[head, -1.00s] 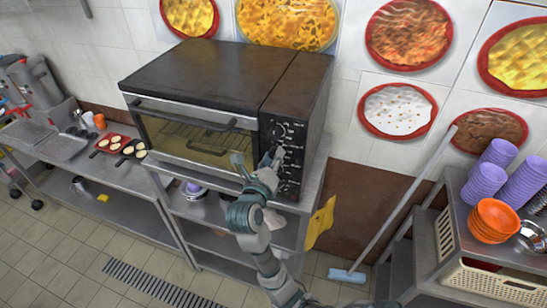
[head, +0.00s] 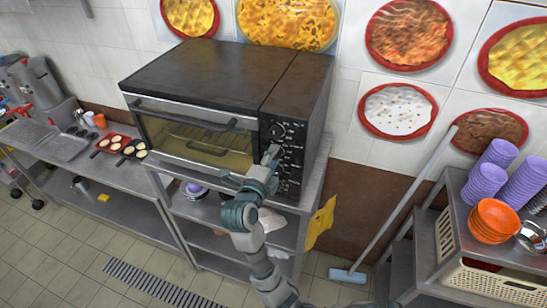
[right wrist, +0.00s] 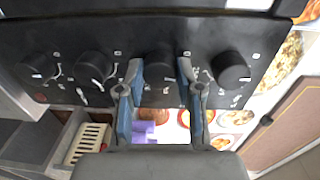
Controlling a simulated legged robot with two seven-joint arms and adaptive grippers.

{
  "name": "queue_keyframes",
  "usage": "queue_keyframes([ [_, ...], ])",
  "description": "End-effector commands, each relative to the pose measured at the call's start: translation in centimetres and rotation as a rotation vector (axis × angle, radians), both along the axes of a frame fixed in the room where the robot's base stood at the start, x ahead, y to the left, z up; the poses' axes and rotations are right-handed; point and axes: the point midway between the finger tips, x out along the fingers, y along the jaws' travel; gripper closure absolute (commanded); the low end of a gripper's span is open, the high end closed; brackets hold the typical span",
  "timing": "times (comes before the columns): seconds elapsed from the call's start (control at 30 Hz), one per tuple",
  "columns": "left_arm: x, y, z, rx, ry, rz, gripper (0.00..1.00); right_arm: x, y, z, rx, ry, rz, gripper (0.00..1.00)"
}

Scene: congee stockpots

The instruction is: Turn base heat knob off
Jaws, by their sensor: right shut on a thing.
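The toaster oven (head: 215,75) stands on a metal shelf unit, with a column of dark knobs on its right-hand control panel (head: 290,165). My right gripper (head: 270,156) is at the panel, at the second knob from the top. In the right wrist view, several round black knobs stand in a row. My right gripper's two blue-padded fingers (right wrist: 160,92) straddle the third knob from the left (right wrist: 160,66) and are shut on it. The labels are too small to read, so I cannot tell which is the base heat knob. My left gripper is not in view.
A yellow cloth (head: 320,222) hangs at the shelf's right side. A rack at right holds purple cups (head: 486,180) and orange bowls (head: 493,220). A counter (head: 115,175) with red trays is at left.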

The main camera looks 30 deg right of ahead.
Motion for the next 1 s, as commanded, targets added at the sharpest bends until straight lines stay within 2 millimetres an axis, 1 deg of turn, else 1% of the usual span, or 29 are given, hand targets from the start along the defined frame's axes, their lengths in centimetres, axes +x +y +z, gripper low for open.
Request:
queue_keyframes([
  [0.03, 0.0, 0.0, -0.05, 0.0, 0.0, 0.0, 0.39, 0.12, 0.16, -0.56, -0.012, 0.035, 0.003, 0.99],
  [0.3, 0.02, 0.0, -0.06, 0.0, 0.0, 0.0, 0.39, 0.14, 0.21, -0.68, -0.088, 0.126, 0.004, 0.99],
  [0.9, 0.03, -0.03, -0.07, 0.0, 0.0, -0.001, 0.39, 0.18, 0.28, -0.78, -0.113, 0.158, 0.006, 0.99],
  [0.93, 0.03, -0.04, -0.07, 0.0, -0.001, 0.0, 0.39, 0.17, 0.28, -0.78, -0.113, 0.158, 0.006, 0.62],
  [0.97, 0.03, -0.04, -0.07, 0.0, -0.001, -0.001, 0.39, 0.17, 0.28, -0.79, -0.113, 0.158, 0.006, 0.54],
  [1.0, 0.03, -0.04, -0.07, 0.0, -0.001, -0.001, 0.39, 0.17, 0.27, -0.78, -0.113, 0.158, 0.005, 0.44],
])
